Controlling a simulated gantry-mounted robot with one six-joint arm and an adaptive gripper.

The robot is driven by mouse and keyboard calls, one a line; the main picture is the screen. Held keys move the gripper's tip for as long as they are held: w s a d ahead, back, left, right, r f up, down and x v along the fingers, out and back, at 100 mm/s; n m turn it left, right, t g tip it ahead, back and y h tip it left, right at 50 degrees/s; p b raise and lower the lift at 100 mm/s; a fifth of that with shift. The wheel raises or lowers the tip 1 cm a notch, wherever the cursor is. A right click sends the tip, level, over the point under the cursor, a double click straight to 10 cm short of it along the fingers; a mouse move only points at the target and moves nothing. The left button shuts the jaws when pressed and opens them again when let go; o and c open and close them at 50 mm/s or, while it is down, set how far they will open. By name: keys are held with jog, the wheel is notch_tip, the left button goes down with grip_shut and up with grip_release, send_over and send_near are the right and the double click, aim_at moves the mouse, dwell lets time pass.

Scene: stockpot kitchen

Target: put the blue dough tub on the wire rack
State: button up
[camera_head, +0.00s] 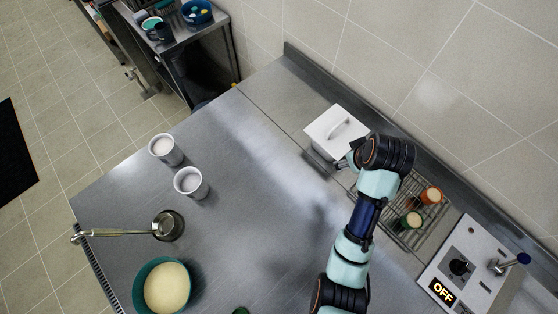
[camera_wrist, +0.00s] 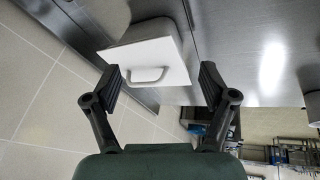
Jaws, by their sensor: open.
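A round blue-green tub (camera_head: 165,287) with pale, dough-like filling stands at the lower left of the steel counter in the head view; I see no bluer tub of dough. The wire rack (camera_head: 395,236) lies at the right, partly hidden by my arm. My gripper (camera_head: 346,161) is beside a white lidded box, far from the tub. In the wrist view my gripper (camera_wrist: 162,88) has its fingers spread, with nothing held between them.
The white box (camera_head: 334,130) with a looped handle stands by the back wall; it also shows in the wrist view (camera_wrist: 150,55). A control panel (camera_head: 464,265) is right. The counter's middle is clear.

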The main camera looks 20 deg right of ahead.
jog(key=w+a+r+t, duration=0.2)
jog(key=a+r, duration=0.1)
jog(key=a, duration=0.6)
jog(key=w+a+r+t, duration=0.1)
jog(key=a+r+t, duration=0.25)
jog(key=a, duration=0.65)
jog(key=s+a+r+m+t+y, duration=0.1)
jog(key=s+a+r+t+y, duration=0.1)
jog(key=a+r, duration=0.5)
jog(key=s+a+t, duration=0.1)
jog(key=a, duration=0.2)
jog(key=shift+s+a+r, duration=0.2)
jog(key=shift+r, duration=0.1)
